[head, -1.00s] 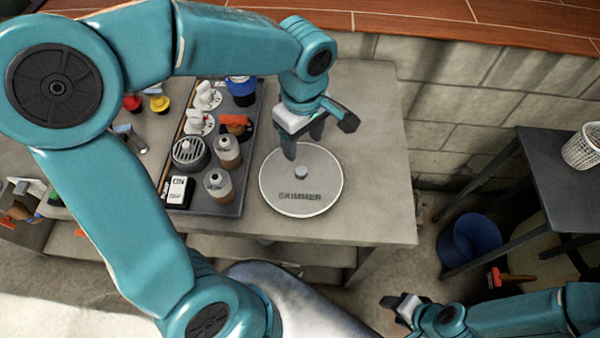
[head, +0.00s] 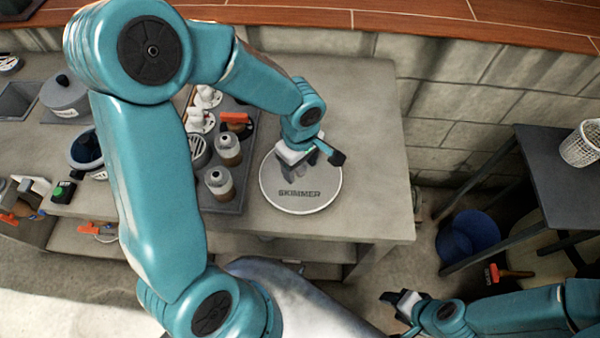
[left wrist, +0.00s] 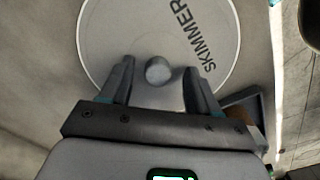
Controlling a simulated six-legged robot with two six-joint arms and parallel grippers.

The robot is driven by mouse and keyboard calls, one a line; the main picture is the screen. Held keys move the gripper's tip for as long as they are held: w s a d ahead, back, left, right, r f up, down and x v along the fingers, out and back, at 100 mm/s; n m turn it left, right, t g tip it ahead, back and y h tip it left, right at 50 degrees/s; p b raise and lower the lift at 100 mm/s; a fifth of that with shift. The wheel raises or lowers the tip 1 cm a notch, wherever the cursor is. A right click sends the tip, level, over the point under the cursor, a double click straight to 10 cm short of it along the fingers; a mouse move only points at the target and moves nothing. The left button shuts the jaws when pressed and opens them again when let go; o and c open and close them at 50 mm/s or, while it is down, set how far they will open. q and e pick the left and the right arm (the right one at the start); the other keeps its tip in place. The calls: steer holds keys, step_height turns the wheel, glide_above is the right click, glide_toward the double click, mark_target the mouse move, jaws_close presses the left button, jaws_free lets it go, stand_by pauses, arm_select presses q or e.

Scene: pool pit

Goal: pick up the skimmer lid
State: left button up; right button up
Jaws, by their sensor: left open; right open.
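The skimmer lid (head: 322,196) is a round, pale grey disc marked SKIMMER, lying flat on the table near its right end. In the left wrist view the lid (left wrist: 120,35) shows with a small round knob (left wrist: 158,70) at its middle. My left gripper (head: 297,172) is over the lid and hides the knob in the head view. In the left wrist view its fingers (left wrist: 157,85) are open, one on each side of the knob, with gaps between. My right gripper (head: 392,297) is low at the bottom right, away from the table, open and empty.
A dark tray (head: 232,204) with bottles (head: 218,181) and an orange-handled part stands just left of the lid. The stone table (head: 375,130) is bare to the lid's right. A dark side table (head: 570,180), a blue bucket (head: 470,236) and a block wall are at the right.

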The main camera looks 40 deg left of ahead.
mark_target(301, 167)
arm_select(q)
steer(key=shift+w, duration=0.1)
jaws_close()
steer(key=shift+w+r, duration=0.1)
steer(key=shift+r, duration=0.4)
step_height(301, 167, up, 19)
